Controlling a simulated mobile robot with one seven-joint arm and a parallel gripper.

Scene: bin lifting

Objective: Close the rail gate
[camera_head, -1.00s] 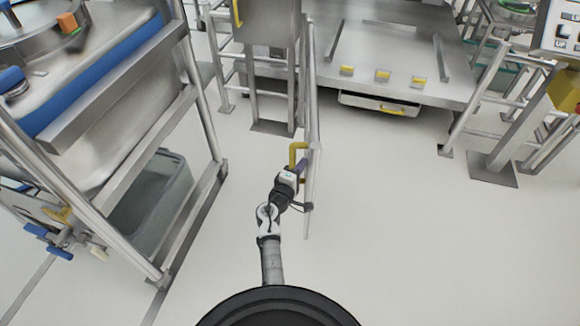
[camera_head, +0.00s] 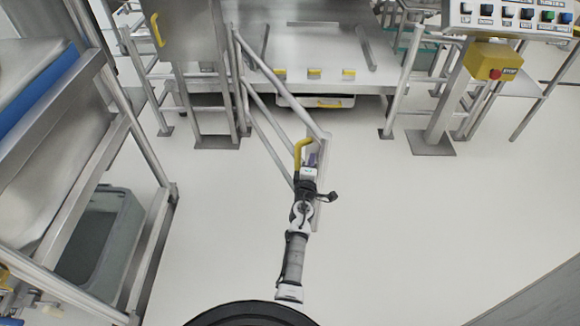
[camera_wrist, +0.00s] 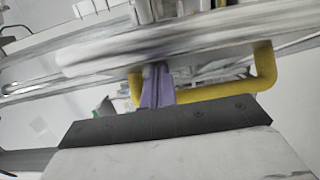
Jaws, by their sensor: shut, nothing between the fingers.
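The rail gate (camera_head: 280,86) is a frame of grey metal tubes. It stands swung out at a slant from the post at its left, toward me and to the right. Its yellow handle (camera_head: 299,150) is at the near free end. My gripper (camera_head: 313,158) is at that end, beside the handle. In the wrist view, the purple fingers (camera_wrist: 157,85) are together with nothing between them, close to the gate's blurred rails (camera_wrist: 110,55). The yellow handle (camera_wrist: 215,90) passes just right of the fingers. Whether they touch the gate is not clear.
A metal platform (camera_head: 335,80) with several yellow blocks lies behind the gate. At right stand a railing (camera_head: 396,95) and a control panel (camera_head: 510,15) with a yellow stop box (camera_head: 492,60). A metal rack with a grey bin (camera_head: 103,235) is at left. The floor at right is clear.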

